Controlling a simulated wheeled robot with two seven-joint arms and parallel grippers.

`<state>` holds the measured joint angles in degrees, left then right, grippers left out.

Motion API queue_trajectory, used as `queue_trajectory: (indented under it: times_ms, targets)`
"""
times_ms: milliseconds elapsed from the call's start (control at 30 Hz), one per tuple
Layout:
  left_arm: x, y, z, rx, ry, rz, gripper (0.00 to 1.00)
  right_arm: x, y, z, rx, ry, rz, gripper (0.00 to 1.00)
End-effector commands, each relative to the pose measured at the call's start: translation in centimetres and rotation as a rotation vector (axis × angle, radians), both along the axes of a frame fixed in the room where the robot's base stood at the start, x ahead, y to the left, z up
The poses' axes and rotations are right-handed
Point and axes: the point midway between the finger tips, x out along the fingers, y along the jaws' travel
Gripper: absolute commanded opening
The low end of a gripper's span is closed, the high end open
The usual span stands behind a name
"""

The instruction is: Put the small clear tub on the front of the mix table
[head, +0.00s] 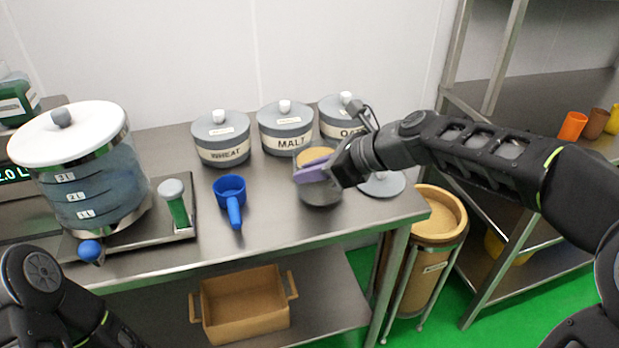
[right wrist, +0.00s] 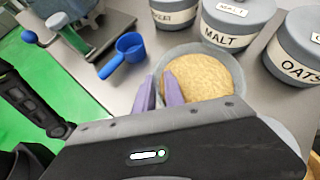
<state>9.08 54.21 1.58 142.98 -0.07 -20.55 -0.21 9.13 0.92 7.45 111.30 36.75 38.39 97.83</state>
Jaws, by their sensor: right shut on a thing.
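The small clear tub (head: 320,194) holds tan grain and is above or on the right part of the steel table (head: 285,215); I cannot tell if it touches the top. It also shows in the right wrist view (right wrist: 205,78). My right gripper (head: 315,168) is shut on the tub's near wall, with purple fingers (right wrist: 160,92) at its rim. The gripper and arm hide part of the tub. Only part of my left arm shows at the lower left of the head view; its gripper is out of view.
Canisters marked WHEAT (head: 221,140), MALT (head: 286,130) and OATS (head: 338,112) stand along the wall. A blue scoop (head: 231,192) lies on the table, left of the tub. A large clear vessel (head: 92,190) stands at the left. A grey lid (head: 388,184) lies at the right.

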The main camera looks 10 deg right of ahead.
Motion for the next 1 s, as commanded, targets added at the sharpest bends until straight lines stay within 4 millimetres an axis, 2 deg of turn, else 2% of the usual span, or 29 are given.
queue_trajectory:
  times_ms: [100,467,500,733,1000]
  targets:
    - [0.0,0.0,-0.33,0.0,0.0,0.0,0.31,0.11,-0.01,-0.69,-0.001,-0.007,-0.002,0.0]
    - [-0.01,0.0,-0.4,0.0,0.0,0.0,0.31,0.1,0.01,-0.88,0.0,-0.006,-0.001,0.0]
    - [-0.01,-0.01,-0.37,0.0,0.0,0.0,0.31,0.03,0.0,-1.09,0.0,-0.001,-0.001,0.16]
    - [0.0,0.0,-0.36,0.0,0.0,0.0,0.31,0.03,0.0,-1.08,0.0,-0.001,-0.001,0.35]
    - [0.0,0.0,-0.32,0.0,0.0,0.0,0.31,0.03,0.01,-1.01,0.0,-0.002,0.0,0.36]
